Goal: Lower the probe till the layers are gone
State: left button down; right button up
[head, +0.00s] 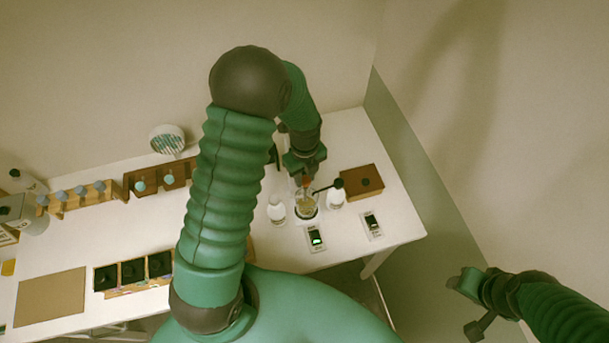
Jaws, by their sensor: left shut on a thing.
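My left gripper (305,168) reaches down at the right part of the white table, above a small glass vessel (307,208) with pale yellowish contents. It is shut on a slim thing, apparently the probe (306,182), with an orange-brown part showing below the jaws. The probe's lower end is at or in the vessel's mouth; its depth and any layers are too small to tell. A black rod with a round knob (338,183) sticks out beside the vessel. My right gripper (468,283) hangs off the table at the lower right, away from everything; its jaws are unclear.
White-topped flasks (276,211) (336,197) stand close on both sides of the vessel. In front are a green-lit device (316,238) and another device (372,225). A brown box (361,181) stands right. Bottle racks (75,197) and black trays (132,271) are left.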

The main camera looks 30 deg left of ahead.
pick_arm(q)
jog(key=shift+s+d, duration=0.1)
jog(key=shift+d, duration=0.15)
